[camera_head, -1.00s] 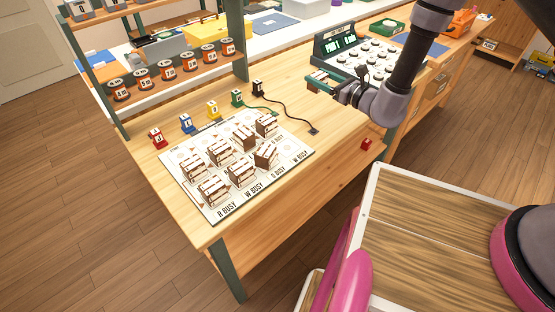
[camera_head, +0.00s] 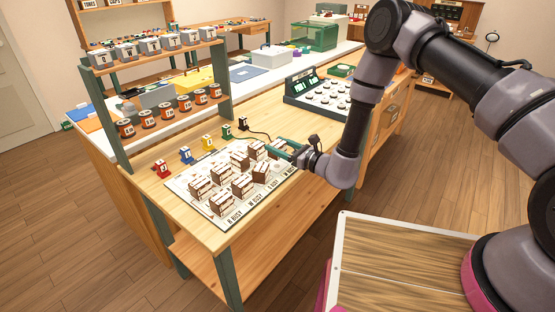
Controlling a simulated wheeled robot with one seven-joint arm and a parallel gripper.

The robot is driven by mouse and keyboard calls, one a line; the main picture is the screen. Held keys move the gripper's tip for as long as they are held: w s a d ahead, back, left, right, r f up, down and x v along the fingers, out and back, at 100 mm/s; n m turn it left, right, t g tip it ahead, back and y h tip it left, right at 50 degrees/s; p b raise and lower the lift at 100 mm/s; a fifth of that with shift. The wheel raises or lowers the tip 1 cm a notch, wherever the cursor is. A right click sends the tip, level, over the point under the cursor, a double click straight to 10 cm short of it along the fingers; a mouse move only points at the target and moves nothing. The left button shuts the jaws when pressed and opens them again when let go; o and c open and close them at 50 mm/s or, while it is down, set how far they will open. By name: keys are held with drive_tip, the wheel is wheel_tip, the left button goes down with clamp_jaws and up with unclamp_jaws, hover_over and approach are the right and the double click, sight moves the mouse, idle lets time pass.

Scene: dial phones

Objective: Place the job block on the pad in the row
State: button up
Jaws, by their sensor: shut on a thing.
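My gripper (camera_head: 283,149), with green fingers, is low over the far right corner of a white printed board (camera_head: 215,223) on the wooden bench. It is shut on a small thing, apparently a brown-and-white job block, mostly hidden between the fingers. Several similar blocks stand in rows on the board, among them a near one (camera_head: 221,204), a right one (camera_head: 260,173) and one close to my fingertips (camera_head: 257,151). Labels ending in "BUSY" run along the board's near edge. The pads under the blocks and beneath my gripper are too small or hidden to tell.
Red (camera_head: 162,168), blue (camera_head: 186,155), yellow (camera_head: 208,142) and green (camera_head: 227,131) markers line the board's far side. A dial console (camera_head: 318,93) stands at the back right. A rack (camera_head: 224,110) holds orange cans.

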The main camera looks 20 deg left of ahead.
drive_tip(key=shift+f, duration=2.2)
drive_tip(key=o, duration=1.4)
drive_tip(key=shift+f, duration=0.15)
